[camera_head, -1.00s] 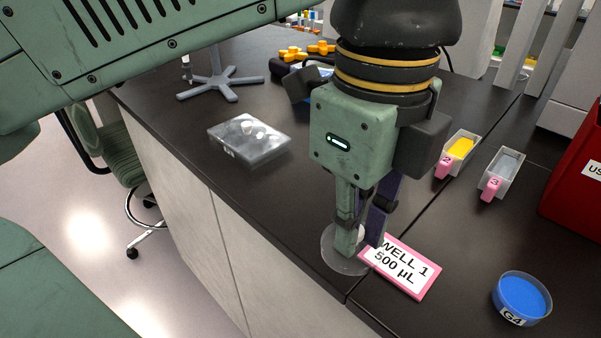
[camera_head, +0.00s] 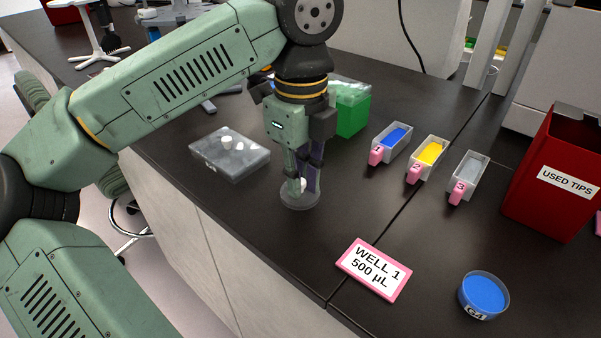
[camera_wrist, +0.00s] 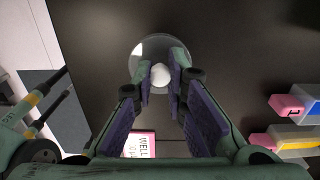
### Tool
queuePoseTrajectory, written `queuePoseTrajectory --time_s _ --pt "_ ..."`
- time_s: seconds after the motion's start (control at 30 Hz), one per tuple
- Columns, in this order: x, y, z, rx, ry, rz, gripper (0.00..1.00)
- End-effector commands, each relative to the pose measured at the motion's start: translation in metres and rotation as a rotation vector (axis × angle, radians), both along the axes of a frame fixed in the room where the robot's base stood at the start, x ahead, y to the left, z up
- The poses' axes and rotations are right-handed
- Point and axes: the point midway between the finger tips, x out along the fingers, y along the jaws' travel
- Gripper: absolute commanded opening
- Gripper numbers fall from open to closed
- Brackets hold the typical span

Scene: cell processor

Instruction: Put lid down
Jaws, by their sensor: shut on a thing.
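The lid (camera_head: 300,203) is a clear round disc with a white knob in its middle. My gripper (camera_head: 301,186) points down and is shut on the knob. The lid is at or just above the dark bench top, right of the clear box; I cannot tell whether it touches the bench. In the wrist view the lid (camera_wrist: 150,47) lies between and beyond my fingertips (camera_wrist: 162,75), with the white knob pinched between them. The blue dish (camera_head: 484,294), labelled G4, stands open at the lower right, well apart from the lid.
A pink-edged card (camera_head: 373,270) reading WELL 1 500 µL lies on the bench. A clear box (camera_head: 230,160) is left of my gripper. Blue, yellow and grey troughs (camera_head: 428,158) and a red USED TIPS bin (camera_head: 555,185) stand right. Bench between lid and card is clear.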

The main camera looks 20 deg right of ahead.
Motion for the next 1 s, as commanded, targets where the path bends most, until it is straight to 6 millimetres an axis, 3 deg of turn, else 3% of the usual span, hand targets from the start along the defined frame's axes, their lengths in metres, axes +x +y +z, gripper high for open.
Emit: queuePoseTrajectory --time_s 0.43,0.47,0.73,1.0 --pt "-0.0005 0.0001 -0.0103 0.001 -0.001 0.001 0.0" --pt "-0.0005 0.0 -0.009 0.0 0.0 0.0 0.14" --pt "-0.0006 -0.0001 -0.0086 0.0 0.0 0.0 0.32" --pt "-0.0006 -0.0001 -0.0088 0.0 0.0 0.0 0.33"
